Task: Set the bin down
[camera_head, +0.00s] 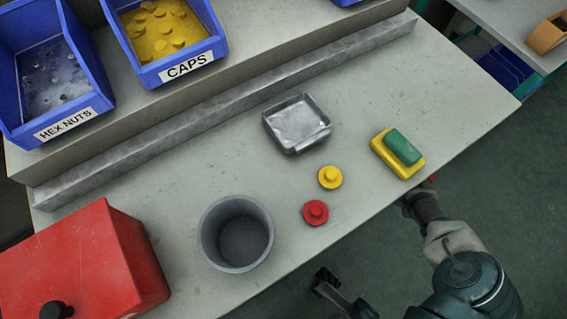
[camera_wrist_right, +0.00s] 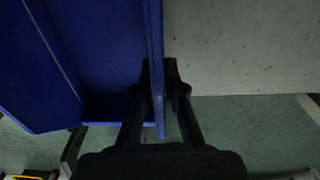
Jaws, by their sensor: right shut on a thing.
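A blue bin (camera_wrist_right: 85,50) fills the left of the right wrist view. My right gripper (camera_wrist_right: 160,85) is shut on its thin upright wall, one finger on each side. A pale speckled surface (camera_wrist_right: 240,45) lies to the right of that wall. In the head view my right arm comes in at the lower right and ends at the bench edge; its fingers and the held bin cannot be made out there. A dark gripper, apparently my left (camera_head: 324,282), shows at the bottom middle, off the bench front, holding nothing visible.
The bench (camera_head: 360,220) carries a grey cup (camera_head: 208,240), a metal tray (camera_head: 322,140), a yellow cap (camera_head: 330,177), a red cap (camera_head: 315,212), a green and yellow block (camera_head: 403,147) and a red box (camera_head: 70,265). Hex nuts (camera_head: 10,115) and caps (camera_head: 140,70) bins stand behind a rail.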

